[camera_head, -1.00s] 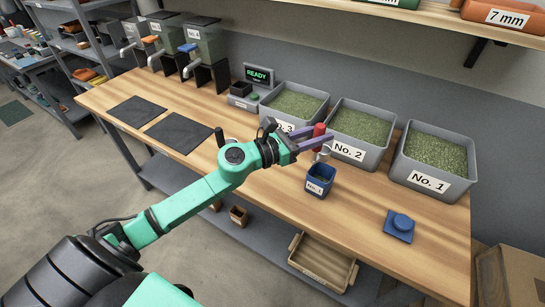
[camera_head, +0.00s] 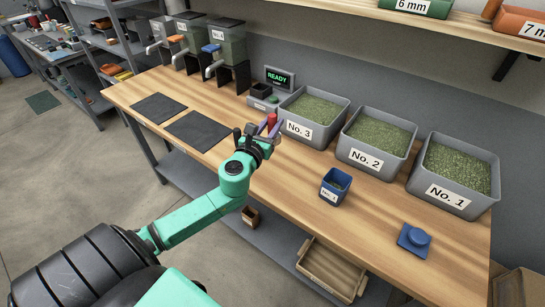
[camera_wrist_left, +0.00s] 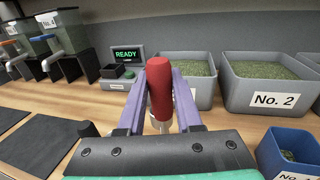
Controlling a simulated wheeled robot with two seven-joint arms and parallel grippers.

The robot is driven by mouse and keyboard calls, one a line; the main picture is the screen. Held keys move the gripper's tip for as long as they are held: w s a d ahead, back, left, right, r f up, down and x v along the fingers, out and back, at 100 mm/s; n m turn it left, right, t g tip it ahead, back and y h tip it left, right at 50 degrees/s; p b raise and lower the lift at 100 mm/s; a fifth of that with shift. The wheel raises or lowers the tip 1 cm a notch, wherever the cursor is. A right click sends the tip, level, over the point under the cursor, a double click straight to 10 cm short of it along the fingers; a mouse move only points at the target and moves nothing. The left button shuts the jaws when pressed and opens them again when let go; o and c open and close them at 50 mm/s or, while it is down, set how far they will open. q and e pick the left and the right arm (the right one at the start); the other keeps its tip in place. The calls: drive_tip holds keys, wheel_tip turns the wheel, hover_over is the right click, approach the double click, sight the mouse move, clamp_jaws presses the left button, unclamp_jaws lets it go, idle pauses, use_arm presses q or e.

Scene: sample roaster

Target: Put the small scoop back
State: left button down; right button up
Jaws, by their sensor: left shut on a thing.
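The small scoop shows as a red handle (camera_head: 271,119), which also stands upright in the wrist view (camera_wrist_left: 160,88). My left gripper (camera_head: 270,129) is shut on the handle, with one purple finger on each side of it in the wrist view. A bit of pale metal shows below the handle; the scoop's bowl is mostly hidden by the gripper. The gripper is over the bench, just left of and in front of the No. 3 bin (camera_head: 304,131). My right gripper is not in view.
The No. 2 bin (camera_head: 358,158) and No. 1 bin (camera_head: 446,195) stand right of No. 3. A READY display (camera_head: 280,77) stands behind. Dark mats (camera_head: 200,129) lie left.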

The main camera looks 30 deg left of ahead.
use_arm(q)
wheel_tip(320, 180, down, 10)
drive_tip(key=b, duration=0.4)
drive_tip(key=shift+f+b, duration=0.25)
drive_tip(key=shift+b, duration=0.15)
drive_tip(key=shift+r, duration=0.15)
drive_tip(key=shift+f, duration=0.25)
drive_tip(key=c, duration=0.6)
unclamp_jaws()
drive_tip(key=shift+r, duration=0.1)
